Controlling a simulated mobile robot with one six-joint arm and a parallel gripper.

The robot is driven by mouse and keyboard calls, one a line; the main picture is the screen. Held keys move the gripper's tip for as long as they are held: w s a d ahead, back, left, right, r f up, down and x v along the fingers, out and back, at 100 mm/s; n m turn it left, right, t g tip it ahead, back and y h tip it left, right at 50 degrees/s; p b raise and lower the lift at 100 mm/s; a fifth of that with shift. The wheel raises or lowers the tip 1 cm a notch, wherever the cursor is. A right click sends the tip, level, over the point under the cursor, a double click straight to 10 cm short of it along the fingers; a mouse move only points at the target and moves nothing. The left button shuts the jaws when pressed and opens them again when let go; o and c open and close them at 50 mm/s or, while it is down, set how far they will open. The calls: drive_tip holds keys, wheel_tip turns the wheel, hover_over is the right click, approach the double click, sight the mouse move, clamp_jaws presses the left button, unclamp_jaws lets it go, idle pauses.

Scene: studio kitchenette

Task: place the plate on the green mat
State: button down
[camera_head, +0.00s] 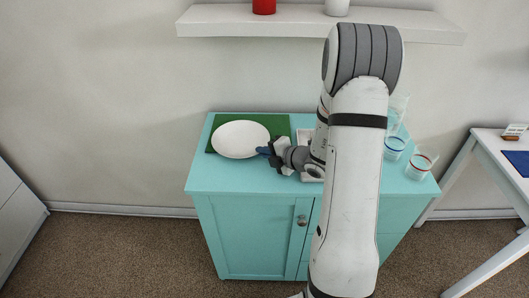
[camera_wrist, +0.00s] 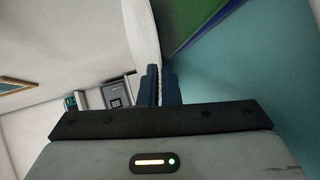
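The white plate (camera_head: 240,139) is over the green mat (camera_head: 281,122) on the turquoise cabinet and hides much of the mat. My gripper (camera_head: 264,150) is at the plate's right edge. In the wrist view, the plate (camera_wrist: 143,32) runs between the two blue fingers of my gripper (camera_wrist: 159,85), which are shut on its rim. The mat (camera_wrist: 183,20) shows close beside the plate there. I cannot tell whether the plate touches the mat.
A pale tray-like object is partly hidden behind my arm. A wall shelf (camera_head: 250,22) is above.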

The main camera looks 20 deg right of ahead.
drive_tip(key=c, duration=2)
unclamp_jaws()
drive_tip(key=shift+f, duration=0.1)
drive_tip(key=shift+c, duration=0.2)
drive_tip(key=o, duration=0.4)
